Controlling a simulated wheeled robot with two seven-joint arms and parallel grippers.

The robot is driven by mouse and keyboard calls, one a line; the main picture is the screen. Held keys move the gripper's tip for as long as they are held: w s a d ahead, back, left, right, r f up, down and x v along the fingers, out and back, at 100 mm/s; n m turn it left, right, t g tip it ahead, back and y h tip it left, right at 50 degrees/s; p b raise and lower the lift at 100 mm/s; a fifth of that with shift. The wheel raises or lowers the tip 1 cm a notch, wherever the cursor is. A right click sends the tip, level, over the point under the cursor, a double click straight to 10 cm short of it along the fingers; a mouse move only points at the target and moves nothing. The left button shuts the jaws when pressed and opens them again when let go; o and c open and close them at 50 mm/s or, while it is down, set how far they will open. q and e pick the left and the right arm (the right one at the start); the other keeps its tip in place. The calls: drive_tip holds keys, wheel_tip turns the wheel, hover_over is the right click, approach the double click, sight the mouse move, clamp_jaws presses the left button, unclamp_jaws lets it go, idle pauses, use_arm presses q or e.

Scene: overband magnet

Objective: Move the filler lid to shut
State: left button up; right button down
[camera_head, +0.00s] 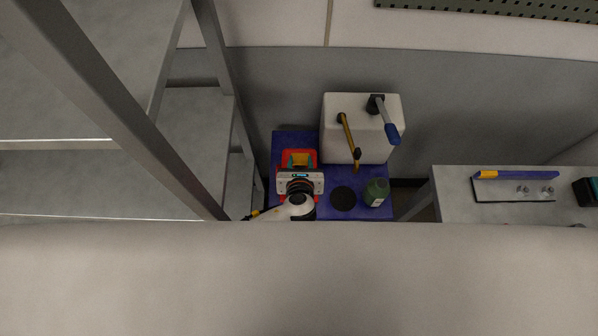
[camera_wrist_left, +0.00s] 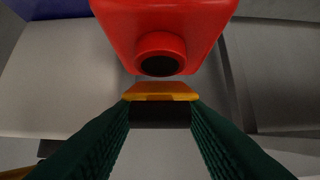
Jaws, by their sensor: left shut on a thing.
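A red housing (camera_head: 285,157) stands on the blue table at its left side; in the wrist view the red body (camera_wrist_left: 165,18) fills the top, with a round dark-centred red boss (camera_wrist_left: 160,50). An orange-yellow flap (camera_wrist_left: 160,90), which looks like the filler lid, lies just below the boss. My left gripper (camera_wrist_left: 160,108) is shut on this flap, its dark green fingers on either side. In the head view, my left gripper (camera_head: 299,161) reaches over the red housing and hides part of it. The lid's hinge and angle cannot be made out. My right gripper is not in view.
A white box (camera_head: 340,101) with a yellow lever (camera_head: 348,135) and a blue-handled lever (camera_head: 389,128) stands behind on the blue table (camera_head: 294,138). A green jar (camera_head: 376,190) and black disc (camera_head: 343,198) are to the right. A metal shelf frame (camera_head: 215,60) rises left.

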use_arm(q)
drive_tip(key=shift+s+a+f+g, duration=0.1)
drive_tip(key=shift+s+f+g, duration=0.05)
drive_tip(key=shift+s+f, duration=0.4)
drive_tip(key=shift+s+f+g, duration=0.15)
drive_tip(key=shift+s+f, duration=0.2)
drive_tip(key=shift+f, duration=0.3)
clamp_jaws()
drive_tip(key=o, duration=0.8)
unclamp_jaws()
drive_tip(key=shift+w+r, duration=0.1)
drive_tip(key=shift+r, duration=0.1)
drive_tip(key=shift+w+r, duration=0.1)
drive_tip(key=shift+w, duration=0.1)
drive_tip(key=shift+r, duration=0.15)
drive_tip(key=shift+r+p, duration=0.3)
drive_tip(key=shift+p, duration=0.2)
drive_tip(key=shift+s+r+p, duration=1)
drive_tip(key=shift+r+p, duration=0.05)
drive_tip(key=shift+r, duration=0.2)
drive_tip(key=shift+s+r+p, duration=1)
drive_tip(key=shift+r, duration=0.25)
